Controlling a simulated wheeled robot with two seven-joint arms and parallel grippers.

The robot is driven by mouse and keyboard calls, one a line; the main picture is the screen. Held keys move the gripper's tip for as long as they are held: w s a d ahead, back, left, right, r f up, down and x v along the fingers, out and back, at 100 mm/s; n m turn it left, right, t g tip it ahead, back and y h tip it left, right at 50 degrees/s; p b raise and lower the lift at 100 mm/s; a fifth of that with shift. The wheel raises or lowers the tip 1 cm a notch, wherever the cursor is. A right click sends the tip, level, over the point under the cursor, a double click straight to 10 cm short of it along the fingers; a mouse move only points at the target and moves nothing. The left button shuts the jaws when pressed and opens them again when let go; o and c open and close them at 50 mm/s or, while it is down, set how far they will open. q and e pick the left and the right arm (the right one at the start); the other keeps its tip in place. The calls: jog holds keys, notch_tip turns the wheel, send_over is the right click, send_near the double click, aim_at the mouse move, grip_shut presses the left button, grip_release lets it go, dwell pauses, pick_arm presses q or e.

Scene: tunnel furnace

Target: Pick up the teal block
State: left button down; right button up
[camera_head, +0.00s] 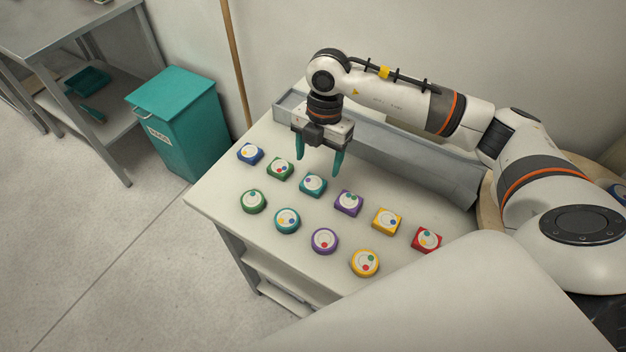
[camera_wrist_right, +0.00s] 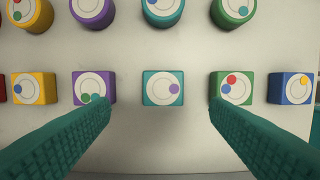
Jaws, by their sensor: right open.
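The square teal block (camera_head: 313,184) with a white disc on top sits on the white table, in the row nearer the back. In the right wrist view the teal block (camera_wrist_right: 148,99) is centred between the two fingers, a purple dot on its disc. My right gripper (camera_head: 318,166) is open and empty, with teal fingers pointing down above the table by the block. In the right wrist view the fingertips of the right gripper (camera_wrist_right: 162,106) lie wide to both sides of the block. My left gripper is not in view.
The green block (camera_head: 280,168) and purple block (camera_head: 348,203) flank the teal one. Blue, yellow and red blocks share its row. A front row has round pieces, including a teal round piece (camera_head: 287,220). A grey metal trough (camera_head: 400,165) lies behind.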

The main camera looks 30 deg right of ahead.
aim_at(313, 182)
jog(key=shift+s+a+f+p, duration=0.1)
jog(key=shift+a+f+p, duration=0.1)
jog(key=shift+f, duration=0.9)
jog(key=shift+a+f+p, duration=0.2)
jog(key=shift+f+p, duration=0.05)
jog(key=shift+f, duration=0.9)
jog(key=shift+s+a+f+p, duration=0.1)
jog(key=shift+a+f+p, duration=0.1)
jog(key=shift+f, duration=0.9)
jog(key=shift+w, duration=0.1)
jog(key=c, duration=1.1)
